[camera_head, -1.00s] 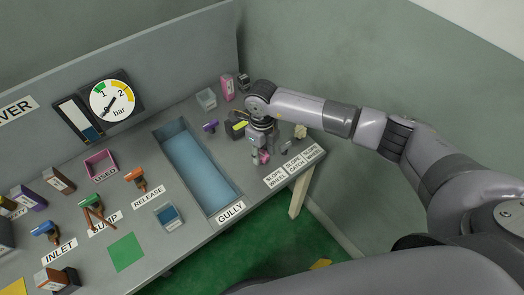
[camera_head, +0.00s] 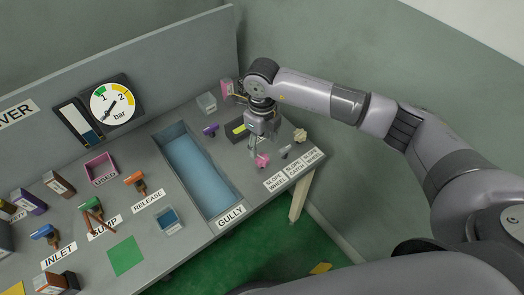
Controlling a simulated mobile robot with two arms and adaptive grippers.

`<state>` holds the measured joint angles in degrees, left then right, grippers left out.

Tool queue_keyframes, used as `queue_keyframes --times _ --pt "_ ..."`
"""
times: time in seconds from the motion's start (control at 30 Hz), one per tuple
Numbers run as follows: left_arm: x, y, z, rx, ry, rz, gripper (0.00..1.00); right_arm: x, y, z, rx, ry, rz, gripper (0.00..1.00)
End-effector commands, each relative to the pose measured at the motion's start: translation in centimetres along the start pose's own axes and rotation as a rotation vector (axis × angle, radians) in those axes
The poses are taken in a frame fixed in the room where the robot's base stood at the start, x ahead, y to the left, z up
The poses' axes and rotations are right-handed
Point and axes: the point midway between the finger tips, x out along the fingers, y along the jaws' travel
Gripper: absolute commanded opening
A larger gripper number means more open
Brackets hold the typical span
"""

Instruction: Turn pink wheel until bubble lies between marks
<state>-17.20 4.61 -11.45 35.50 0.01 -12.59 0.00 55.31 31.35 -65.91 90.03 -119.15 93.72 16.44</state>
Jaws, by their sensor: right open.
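The pink wheel (camera_head: 262,160) sits on the grey bench near its right end, behind the paper labels, two of which read "SLOPE WHEEL". My right gripper (camera_head: 257,149) points down just behind and above the wheel. It is open, and the wheel is not between its fingers. A dark block with a yellow-green strip (camera_head: 237,129), perhaps the bubble level, lies left of the gripper. Its bubble and marks are too small to make out. My left gripper is not in view.
A small grey catch (camera_head: 285,151) and a cream knob (camera_head: 300,136) stand right of the wheel. A purple-handled part (camera_head: 210,130) and a clear box (camera_head: 207,102) are to the left. The blue gully trough (camera_head: 197,170) lies further left. The bench edge is close in front.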

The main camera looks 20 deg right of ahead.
Motion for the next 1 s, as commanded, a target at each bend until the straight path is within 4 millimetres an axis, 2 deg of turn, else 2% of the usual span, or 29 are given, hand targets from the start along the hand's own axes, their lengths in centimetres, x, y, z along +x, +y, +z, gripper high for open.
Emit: queue_keyframes --times 0.03,0.13,0.33,0.9,1.0 --pt "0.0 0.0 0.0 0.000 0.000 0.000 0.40 -1.2 -0.1 0.1 0.000 -0.003 -0.003 0.55" --pt "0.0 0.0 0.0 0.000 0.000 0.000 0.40 -2.9 -0.1 0.1 0.000 -0.003 -0.003 0.55" --pt "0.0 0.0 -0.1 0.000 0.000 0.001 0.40 -4.9 -0.1 0.0 0.001 -0.001 -0.002 0.55" --pt "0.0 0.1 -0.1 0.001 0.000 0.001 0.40 -5.1 0.0 0.0 0.000 0.000 0.002 0.55" --pt "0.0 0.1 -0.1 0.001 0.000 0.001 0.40 -4.8 1.4 0.4 -0.013 -0.022 0.045 0.55"
